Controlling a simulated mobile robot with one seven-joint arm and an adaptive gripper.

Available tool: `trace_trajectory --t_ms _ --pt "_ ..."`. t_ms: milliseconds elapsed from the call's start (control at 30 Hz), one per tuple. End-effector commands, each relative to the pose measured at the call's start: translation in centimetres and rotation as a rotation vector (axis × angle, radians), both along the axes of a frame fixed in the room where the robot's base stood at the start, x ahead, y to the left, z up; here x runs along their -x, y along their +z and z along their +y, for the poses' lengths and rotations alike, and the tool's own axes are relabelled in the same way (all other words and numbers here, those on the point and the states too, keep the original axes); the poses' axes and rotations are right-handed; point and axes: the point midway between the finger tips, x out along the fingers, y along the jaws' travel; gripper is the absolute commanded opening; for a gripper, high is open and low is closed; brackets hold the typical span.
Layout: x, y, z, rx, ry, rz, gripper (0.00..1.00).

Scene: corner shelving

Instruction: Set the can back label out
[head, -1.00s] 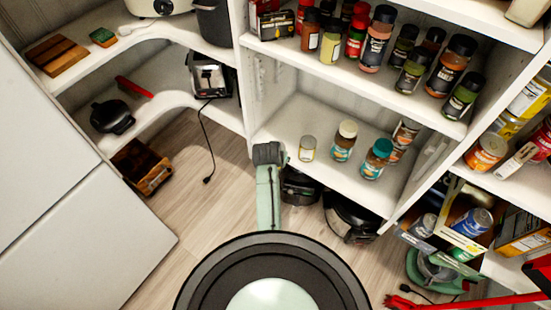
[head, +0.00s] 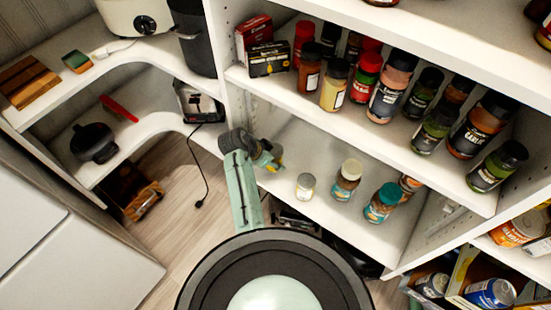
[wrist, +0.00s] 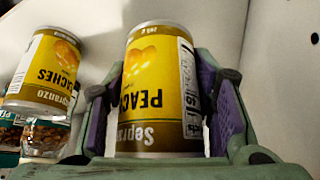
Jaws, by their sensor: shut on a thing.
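My gripper (head: 268,158) is at the left end of the lower shelf, beside the upright panel. In the wrist view its purple-padded fingers (wrist: 160,106) are shut on a yellow peaches can (wrist: 146,72). The can's lettering appears upside down in that view, with the front name facing the camera and a white printed panel towards the right finger. In the head view the held can is mostly hidden. I cannot tell whether it touches the shelf. A second peaches can (wrist: 45,68) stands to its left; it also shows on the lower shelf (head: 305,186).
Jars with white (head: 346,180) and teal (head: 383,202) lids stand right of the second can. The upper shelf (head: 300,98) holds several spice bottles close overhead. The white upright panel (head: 222,110) is left of my gripper. Bare shelf (head: 330,220) lies in front of the jars.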

Motion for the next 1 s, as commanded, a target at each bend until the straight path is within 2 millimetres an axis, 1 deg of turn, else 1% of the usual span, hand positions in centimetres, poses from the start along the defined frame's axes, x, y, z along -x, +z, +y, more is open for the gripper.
trace_trajectory --t_ms 167,533,1000 --pt "0.0 -0.6 0.0 0.001 -0.008 -0.001 0.04" --pt "0.0 -3.1 0.1 0.000 -0.005 -0.002 0.04" --pt "0.0 -3.3 0.0 0.000 -0.005 -0.001 0.04"
